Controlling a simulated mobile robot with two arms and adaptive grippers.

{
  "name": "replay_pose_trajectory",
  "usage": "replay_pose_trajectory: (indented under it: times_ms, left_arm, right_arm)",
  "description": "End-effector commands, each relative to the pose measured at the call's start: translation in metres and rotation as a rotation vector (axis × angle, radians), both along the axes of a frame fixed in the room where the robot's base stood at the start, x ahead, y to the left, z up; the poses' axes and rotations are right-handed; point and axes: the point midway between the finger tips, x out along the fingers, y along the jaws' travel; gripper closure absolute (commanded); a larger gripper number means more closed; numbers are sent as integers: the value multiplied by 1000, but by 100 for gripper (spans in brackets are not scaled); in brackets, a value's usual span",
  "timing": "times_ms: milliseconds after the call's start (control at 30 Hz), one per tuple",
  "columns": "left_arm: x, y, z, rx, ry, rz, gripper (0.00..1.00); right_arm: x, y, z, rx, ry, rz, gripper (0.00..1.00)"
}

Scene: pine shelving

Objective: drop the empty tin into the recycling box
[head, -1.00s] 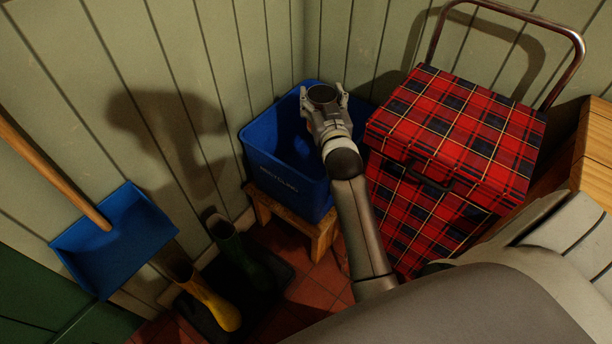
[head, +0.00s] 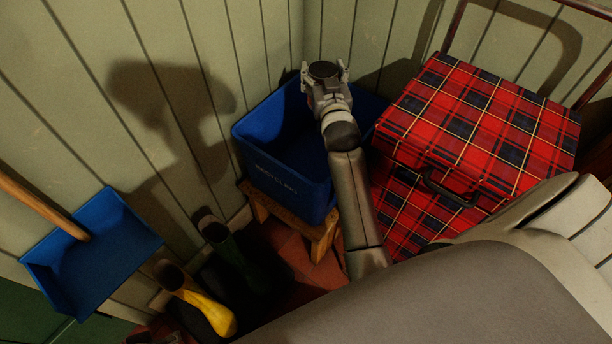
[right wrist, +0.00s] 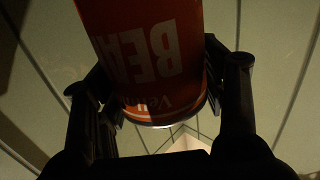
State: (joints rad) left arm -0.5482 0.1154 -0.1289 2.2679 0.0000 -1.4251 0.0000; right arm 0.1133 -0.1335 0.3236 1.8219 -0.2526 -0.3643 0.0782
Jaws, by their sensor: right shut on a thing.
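The tin (right wrist: 150,55) is orange-red with white lettering that reads upside down in the right wrist view. My right gripper (right wrist: 160,95) is shut on it, with a finger on each side. In the head view, my right gripper (head: 325,78) holds the tin (head: 323,70) upright, its round dark end facing up. They are over the back part of the blue recycling box (head: 282,183), which stands open. The gripper and forearm hide part of the box's inside. The height of the tin above the rim is hard to tell. My left gripper is not in view.
The box stands on a low wooden stool (head: 322,238). A red plaid trolley bag (head: 490,125) is close on the right. Pale panelled walls close the corner.

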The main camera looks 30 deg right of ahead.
Motion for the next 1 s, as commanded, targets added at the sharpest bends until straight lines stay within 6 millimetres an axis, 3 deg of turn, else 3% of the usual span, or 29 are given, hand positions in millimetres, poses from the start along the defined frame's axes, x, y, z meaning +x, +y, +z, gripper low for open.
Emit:
replay_pose_trajectory:
  times_ms: [133, 333, 700, 1000]
  left_arm:
    - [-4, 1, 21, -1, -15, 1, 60]
    - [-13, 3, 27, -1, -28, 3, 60]
    - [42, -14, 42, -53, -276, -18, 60]
    - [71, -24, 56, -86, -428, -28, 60]
  right_arm:
    - [0, 0, -7, -1, -2, 0, 59]
    - [0, 0, -32, 0, -1, 0, 59]
    - [0, 0, -38, -1, -2, 0, 59]
    - [0, 0, -44, -1, -2, 0, 59]
